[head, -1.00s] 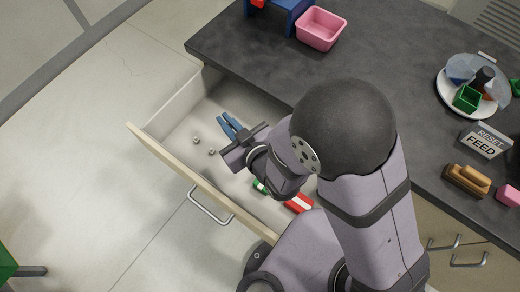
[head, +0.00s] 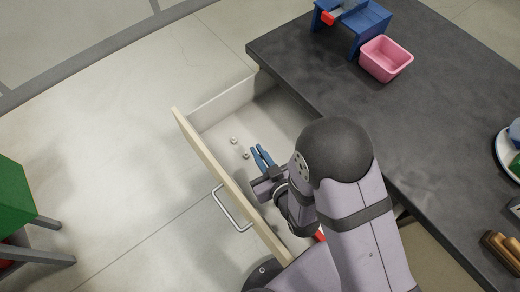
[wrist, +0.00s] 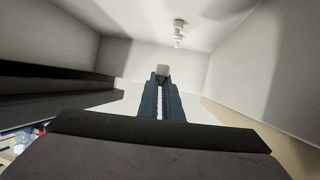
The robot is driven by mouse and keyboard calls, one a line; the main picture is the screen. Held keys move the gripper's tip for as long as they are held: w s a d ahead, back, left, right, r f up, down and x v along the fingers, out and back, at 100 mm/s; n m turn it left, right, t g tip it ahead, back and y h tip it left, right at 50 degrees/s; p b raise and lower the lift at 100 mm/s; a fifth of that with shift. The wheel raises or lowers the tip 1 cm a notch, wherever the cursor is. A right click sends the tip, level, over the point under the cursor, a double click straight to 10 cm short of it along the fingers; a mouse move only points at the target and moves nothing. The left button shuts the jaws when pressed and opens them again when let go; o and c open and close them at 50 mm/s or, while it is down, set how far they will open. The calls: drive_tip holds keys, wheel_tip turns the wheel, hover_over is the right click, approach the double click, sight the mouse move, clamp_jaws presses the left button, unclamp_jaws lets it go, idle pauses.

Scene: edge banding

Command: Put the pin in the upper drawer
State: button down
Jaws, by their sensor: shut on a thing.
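My gripper (head: 261,153) reaches down into an open drawer (head: 222,104) with a pale front. Its blue fingers also show in the wrist view (wrist: 162,90). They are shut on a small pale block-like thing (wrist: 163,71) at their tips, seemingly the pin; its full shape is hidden. The fingertips appear close over the drawer floor; whether the held thing touches it I cannot tell. Two small pale pieces (head: 239,147) lie on the drawer floor, left of the fingers in the head view and ahead of them in the wrist view (wrist: 179,32).
The dark countertop (head: 340,100) borders the drawer on the right. A pink bin (head: 385,58) and a blue stand (head: 352,25) are on it. A red item (head: 319,236) shows beside my arm, mostly hidden. A green block-like piece of furniture (head: 14,200) stands at left.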

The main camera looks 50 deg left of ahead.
sight(259, 171)
drive_tip(key=shift+f, duration=4.7)
drive_tip(key=shift+f+b, duration=0.1)
drive_tip(key=shift+b, duration=0.2)
drive_tip(key=c, duration=1.9)
unclamp_jaws()
drive_tip(key=shift+c, duration=0.2)
